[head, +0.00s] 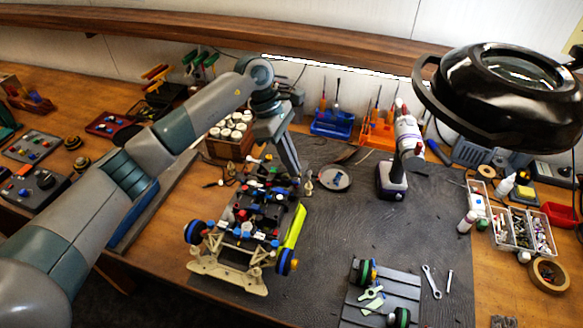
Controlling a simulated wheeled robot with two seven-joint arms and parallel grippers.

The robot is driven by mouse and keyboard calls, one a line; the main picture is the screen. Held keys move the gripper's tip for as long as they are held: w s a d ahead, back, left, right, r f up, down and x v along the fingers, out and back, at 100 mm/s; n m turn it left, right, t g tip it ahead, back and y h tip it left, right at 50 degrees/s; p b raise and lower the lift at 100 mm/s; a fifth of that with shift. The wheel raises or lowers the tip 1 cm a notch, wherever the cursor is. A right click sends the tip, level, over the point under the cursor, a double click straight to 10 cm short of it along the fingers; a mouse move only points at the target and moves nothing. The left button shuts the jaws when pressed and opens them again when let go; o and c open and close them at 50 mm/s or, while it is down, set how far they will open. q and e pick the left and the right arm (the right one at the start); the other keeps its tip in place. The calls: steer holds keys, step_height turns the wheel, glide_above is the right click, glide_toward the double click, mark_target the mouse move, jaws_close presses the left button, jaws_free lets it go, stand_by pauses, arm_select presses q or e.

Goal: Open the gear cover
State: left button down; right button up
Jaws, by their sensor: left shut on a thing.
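The RC car (252,218) sits on the dark work mat, its pale bumper and blue wheels toward me. Many small red, blue, white and black parts cover its top, with a yellow-green panel along its right side. My left gripper (295,176) reaches down to the far end of the car and is shut on a part there. The fingers hide most of this part. I cannot clearly make out the gear cover or tell whether it is open. My right gripper is not in view.
A black magnifier lamp (500,95) overhangs the upper right. A grey slatted stand (385,295) with wheels, a wrench (431,281) and a parts tray (520,230) lie to the right.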

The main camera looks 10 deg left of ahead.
arm_select(q)
steer(key=w+g+b, duration=0.1)
steer(key=r+g+b, duration=0.1)
steer(key=g+b, duration=0.1)
steer(key=w+r+n+g+b, duration=0.1)
steer(key=g, duration=0.1)
steer(key=shift+w+d+r+y+b, duration=0.25)
steer(key=shift+w+y+b, duration=0.1)
steer(key=shift+y, duration=0.05)
steer(key=shift+w+g, duration=0.15)
steer(key=shift+g, duration=0.15)
stand_by(0.5)
steer(key=c, duration=1.9)
jaws_free()
